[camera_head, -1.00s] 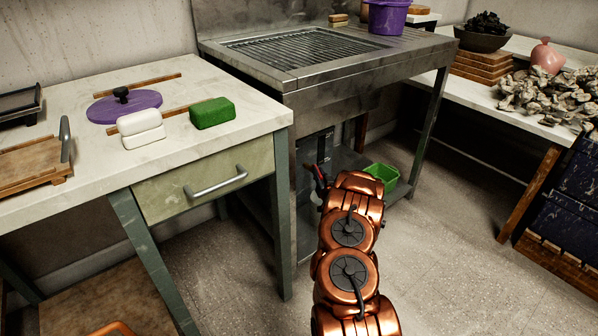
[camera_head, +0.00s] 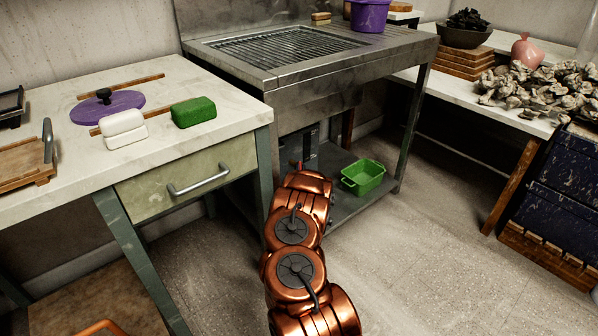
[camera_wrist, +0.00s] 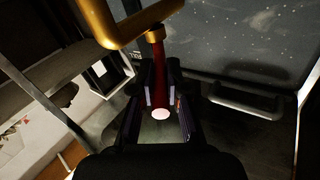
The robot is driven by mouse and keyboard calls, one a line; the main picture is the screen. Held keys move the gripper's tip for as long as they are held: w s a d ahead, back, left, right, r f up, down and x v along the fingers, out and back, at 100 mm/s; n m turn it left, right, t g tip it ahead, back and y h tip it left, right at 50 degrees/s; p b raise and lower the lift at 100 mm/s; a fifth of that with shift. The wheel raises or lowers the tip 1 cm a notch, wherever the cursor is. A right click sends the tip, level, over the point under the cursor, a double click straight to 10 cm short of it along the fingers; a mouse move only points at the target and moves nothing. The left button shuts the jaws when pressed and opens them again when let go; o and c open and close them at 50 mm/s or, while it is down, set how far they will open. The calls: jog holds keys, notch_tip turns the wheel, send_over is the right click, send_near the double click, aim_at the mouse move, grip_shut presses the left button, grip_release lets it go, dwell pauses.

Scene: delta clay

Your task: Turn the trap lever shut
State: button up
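The trap lever (camera_wrist: 159,78) is a red bar with a pale round end, in the middle of the wrist view. It runs down from a brass pipe (camera_wrist: 125,28). My gripper (camera_wrist: 162,105) has its two dark fingers on either side of the lever, with narrow gaps seeming to show beside it. The fingers look open around it, and I cannot make out firm contact.
The metal sink unit (camera_head: 330,83) stands over a low shelf with a green tub (camera_head: 363,176) to the right of my arm. A drawer table (camera_head: 190,178) stands close on the left. Floor is open at the right, before dark blue crates (camera_head: 560,190).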

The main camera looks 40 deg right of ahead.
jog(key=o, duration=0.4)
jog(key=shift+o, duration=0.2)
jog(key=shift+s, duration=0.1)
jog(key=v, duration=1.2)
dwell(0.4)
